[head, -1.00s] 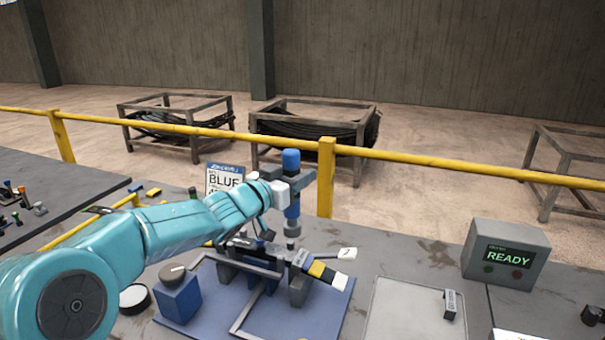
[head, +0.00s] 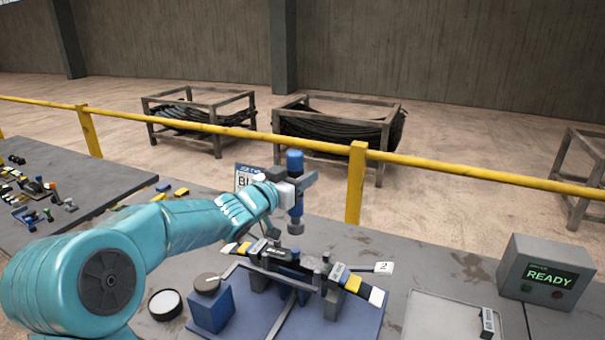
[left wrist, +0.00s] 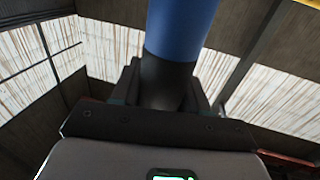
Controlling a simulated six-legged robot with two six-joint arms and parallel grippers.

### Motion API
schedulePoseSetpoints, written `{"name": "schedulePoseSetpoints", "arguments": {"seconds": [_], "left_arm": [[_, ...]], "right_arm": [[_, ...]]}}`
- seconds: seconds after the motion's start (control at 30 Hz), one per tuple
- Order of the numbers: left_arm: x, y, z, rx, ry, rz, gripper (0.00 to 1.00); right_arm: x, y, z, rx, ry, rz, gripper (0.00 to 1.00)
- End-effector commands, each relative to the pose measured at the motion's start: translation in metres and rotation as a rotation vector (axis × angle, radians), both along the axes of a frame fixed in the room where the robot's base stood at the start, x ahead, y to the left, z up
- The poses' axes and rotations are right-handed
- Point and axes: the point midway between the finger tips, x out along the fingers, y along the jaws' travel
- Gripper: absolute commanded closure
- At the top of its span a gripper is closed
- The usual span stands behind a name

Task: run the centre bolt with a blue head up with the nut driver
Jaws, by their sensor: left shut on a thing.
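My left gripper (head: 284,192) is shut on the nut driver (head: 295,163), which has a blue body with a dark band and a grey socket (head: 296,227) pointing down. The driver hangs nearly upright. In the left wrist view its blue body (left wrist: 180,28) rises from between the jaws. The leaf-spring pack (head: 312,271) sits on dark supports on a blue plate (head: 366,318). A small blue bolt head (head: 295,254) shows at its middle, below the socket, with a visible gap between them. My right gripper is out of view.
A blue block with a round top (head: 210,308) and a round white-topped piece (head: 165,304) stand left of the pack. A tag marked 2 (head: 384,267) stands behind it. At right are a grey tray (head: 437,315) and a box reading READY (head: 546,275). A yellow rail (head: 430,163) runs behind.

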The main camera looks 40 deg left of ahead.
Motion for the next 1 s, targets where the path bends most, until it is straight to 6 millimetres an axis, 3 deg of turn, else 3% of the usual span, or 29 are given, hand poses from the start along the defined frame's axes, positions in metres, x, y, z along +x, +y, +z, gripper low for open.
{"name": "schedulePoseSetpoints", "arguments": {"seconds": [0.43, 1.0], "left_arm": [[0.0, 0.001, -0.004, 0.001, -0.005, 0.0, 0.99], [0.0, 0.001, -0.051, 0.001, -0.005, 0.0, 0.99]], "right_arm": [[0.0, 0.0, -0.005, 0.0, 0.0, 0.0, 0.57], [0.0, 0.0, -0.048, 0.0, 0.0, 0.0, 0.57]]}}
